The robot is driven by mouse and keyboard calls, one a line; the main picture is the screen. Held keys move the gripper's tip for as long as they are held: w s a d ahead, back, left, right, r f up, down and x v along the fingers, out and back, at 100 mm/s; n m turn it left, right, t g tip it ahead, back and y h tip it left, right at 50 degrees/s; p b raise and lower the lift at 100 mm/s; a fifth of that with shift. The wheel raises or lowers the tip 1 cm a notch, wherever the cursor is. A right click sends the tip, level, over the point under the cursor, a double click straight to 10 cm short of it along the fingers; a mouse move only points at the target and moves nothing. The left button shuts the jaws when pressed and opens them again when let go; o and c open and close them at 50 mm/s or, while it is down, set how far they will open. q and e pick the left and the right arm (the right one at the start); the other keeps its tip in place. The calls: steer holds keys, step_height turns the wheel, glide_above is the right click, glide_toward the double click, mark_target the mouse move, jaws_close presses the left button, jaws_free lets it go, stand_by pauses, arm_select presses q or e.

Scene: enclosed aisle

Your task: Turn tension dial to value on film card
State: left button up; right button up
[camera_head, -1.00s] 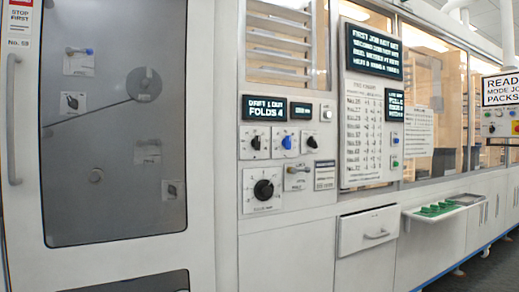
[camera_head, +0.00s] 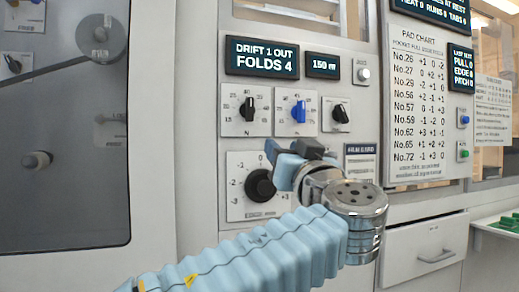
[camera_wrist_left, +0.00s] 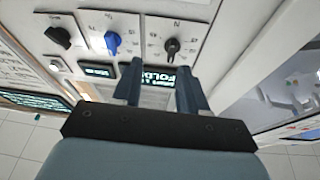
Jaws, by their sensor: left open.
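A row of three dials sits on the panel: a black knob (camera_head: 251,109) on a scale with an N below it, a blue knob (camera_head: 298,111), and a smaller black knob (camera_head: 340,113). The first black knob points about straight up. In the left wrist view, upside down, the black knob (camera_wrist_left: 172,46) and blue knob (camera_wrist_left: 113,42) lie beyond the fingers. My left gripper (camera_head: 288,150) is open and empty, apart from the knobs, just below the row in the head view. The film card (camera_head: 360,149) is mostly hidden behind my gripper and wrist. My right gripper is not in view.
A larger black dial (camera_head: 260,186) sits below, partly covered by my gripper. Displays (camera_head: 262,57) read DRIFT 1 OUT FOLDS 4 and 150. A pad chart (camera_head: 417,105) hangs right. A drawer (camera_head: 425,250) with a handle is lower right, and a windowed door (camera_head: 75,200) is left.

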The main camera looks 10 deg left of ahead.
mark_target(251, 111)
arm_select(q)
steer(key=w+a+r+n+y+p, duration=0.1)
steer(key=w+a+r+p, duration=0.1)
steer(key=w+a+r, duration=0.2)
steer(key=w+a+r+n+p, duration=0.1)
steer(key=w+a+r+p, duration=0.2)
steer(key=w+a+r, duration=0.1)
steer(key=shift+w+y, duration=0.2)
steer(key=shift+y, duration=0.2)
steer(key=shift+w+a, duration=0.25)
steer(key=shift+w, duration=0.1)
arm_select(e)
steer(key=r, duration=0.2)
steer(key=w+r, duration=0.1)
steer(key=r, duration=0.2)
arm_select(q)
jaws_close()
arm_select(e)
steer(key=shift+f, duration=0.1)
